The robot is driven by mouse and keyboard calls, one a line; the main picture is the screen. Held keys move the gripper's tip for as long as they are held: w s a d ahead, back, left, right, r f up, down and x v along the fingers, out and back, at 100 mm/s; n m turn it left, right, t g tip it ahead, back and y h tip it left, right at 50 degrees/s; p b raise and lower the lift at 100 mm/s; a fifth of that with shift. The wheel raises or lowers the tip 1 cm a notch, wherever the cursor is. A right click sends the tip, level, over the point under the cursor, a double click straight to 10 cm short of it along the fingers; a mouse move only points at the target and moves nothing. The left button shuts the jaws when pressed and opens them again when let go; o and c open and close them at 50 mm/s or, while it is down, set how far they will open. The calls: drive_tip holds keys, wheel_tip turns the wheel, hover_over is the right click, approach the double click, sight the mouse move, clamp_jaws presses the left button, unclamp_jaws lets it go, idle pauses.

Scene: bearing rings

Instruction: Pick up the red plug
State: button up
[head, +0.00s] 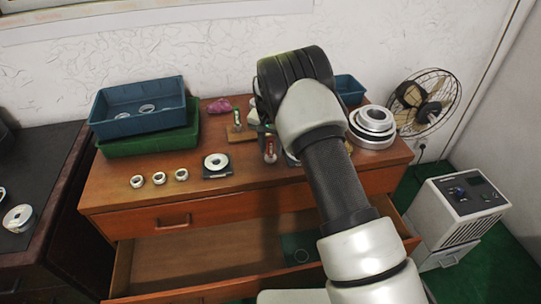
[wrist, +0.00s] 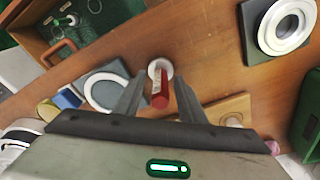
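The red plug (wrist: 160,88) shows in the wrist view as a red cylinder with a pale round end. It lies in the picture between the two fingers of my gripper (wrist: 159,90). The fingers are apart, with a gap showing on each side of the plug. I cannot tell how far down around it they reach. In the head view a small red and pale upright piece (head: 270,151), seemingly the plug, stands on the wooden dresser top beside my arm. My arm hides most of the gripper there.
A black square plate with a white ring (wrist: 285,25) and a wooden block (wrist: 228,108) lie nearby. Stacked blue (head: 140,124) and green (head: 150,146) bins stand at the left. Stacked metal rings (head: 372,119) stand at the right. The drawer (head: 200,266) below is open.

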clamp_jaws()
drive_tip(key=shift+r, duration=0.15)
